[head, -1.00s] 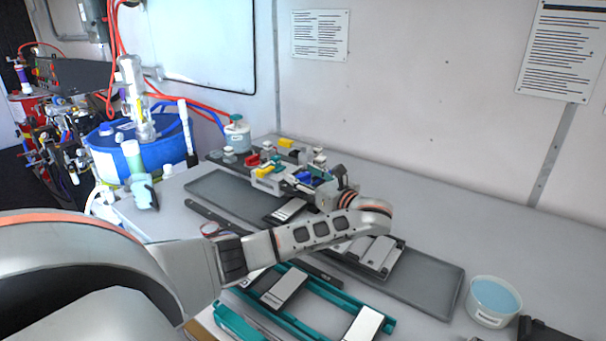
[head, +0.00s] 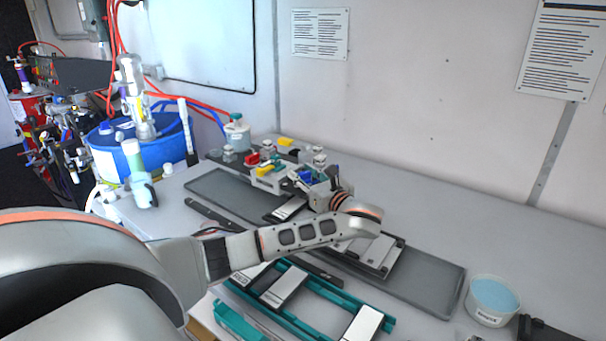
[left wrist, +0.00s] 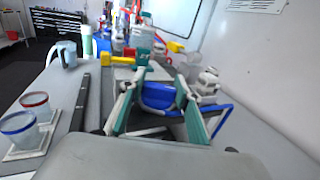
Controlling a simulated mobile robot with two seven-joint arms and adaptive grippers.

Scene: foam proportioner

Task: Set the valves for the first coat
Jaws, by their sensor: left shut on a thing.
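A manifold block (head: 268,180) with coloured valve handles sits at the back of the bench. Its red handle (head: 253,160) and yellow handle (head: 266,170) show left of my left gripper (head: 312,182). The blue handle (head: 305,176) is at that gripper. In the left wrist view, the blue handle (left wrist: 158,96) lies between the teal finger pads of my left gripper (left wrist: 157,100), which is shut on it. My right gripper is not recognisable.
A grey tray (head: 430,288) lies on the bench. A teal frame (head: 325,318) with pale plates is in front. A cup of blue liquid (head: 494,300) stands right, and a blue drum (head: 120,158) left. A white bottle (head: 237,133) stands behind. The bench's right rear is clear.

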